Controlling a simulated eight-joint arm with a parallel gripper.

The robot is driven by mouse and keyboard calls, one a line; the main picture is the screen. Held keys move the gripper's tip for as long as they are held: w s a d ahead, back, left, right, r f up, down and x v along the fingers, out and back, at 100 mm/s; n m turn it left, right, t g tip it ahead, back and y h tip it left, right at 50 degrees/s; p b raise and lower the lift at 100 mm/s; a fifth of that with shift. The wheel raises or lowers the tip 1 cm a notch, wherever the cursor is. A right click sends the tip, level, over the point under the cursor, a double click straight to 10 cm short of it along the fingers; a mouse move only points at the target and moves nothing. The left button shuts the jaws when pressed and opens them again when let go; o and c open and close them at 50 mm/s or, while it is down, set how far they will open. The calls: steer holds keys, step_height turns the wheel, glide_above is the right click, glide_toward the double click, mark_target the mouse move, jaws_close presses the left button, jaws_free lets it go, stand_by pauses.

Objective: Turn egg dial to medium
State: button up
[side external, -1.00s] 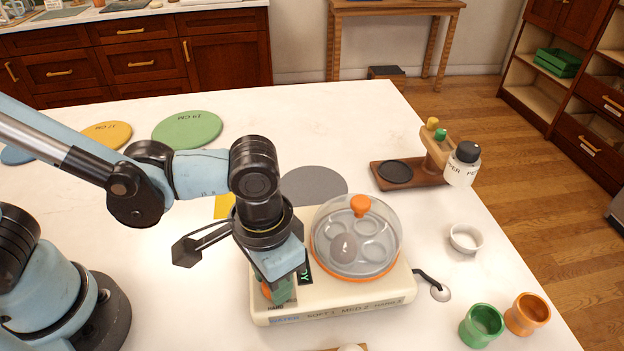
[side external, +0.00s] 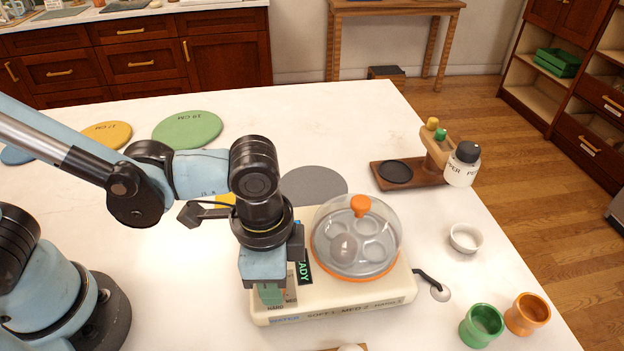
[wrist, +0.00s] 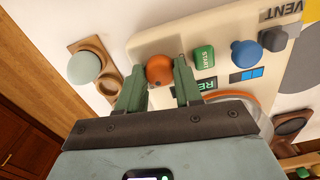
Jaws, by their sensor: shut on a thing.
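The egg cooker is a cream base (side external: 345,292) with a clear dome lid (side external: 385,228) that has an orange knob. A brownish egg (side external: 343,247) sits under the lid. My gripper (side external: 271,294) points down at the base's front left corner, over the dial. In the wrist view, the orange dial (wrist: 159,69) lies between the two green fingers of my gripper (wrist: 158,86), which is shut on it. The dial is hidden by the fingers in the side view. A "HARD" label shows beside it; the dial's pointer setting cannot be read.
A green START button (wrist: 204,57), a blue knob (wrist: 244,53) and a VENT control (wrist: 273,39) sit near the dial. A pale egg (wrist: 84,68) rests in a wooden holder beside the base. Green (side external: 482,326) and orange (side external: 527,314) cups stand at right.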

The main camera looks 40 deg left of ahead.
stand_by(0.4)
steer(key=o, duration=1)
steer(key=shift+o, duration=0.2)
steer(key=n, duration=1.1)
steer(key=shift+n, duration=0.4)
step_height(320, 180, up, 12)
steer(key=w+a+f+t, duration=0.1)
steer(key=w+a+t, duration=0.2)
steer(key=a, duration=0.7)
steer(key=w+a+f+m+t, duration=0.1)
steer(key=w+a+t, duration=0.3)
steer(key=a, duration=0.7)
steer(key=shift+f, duration=0.75)
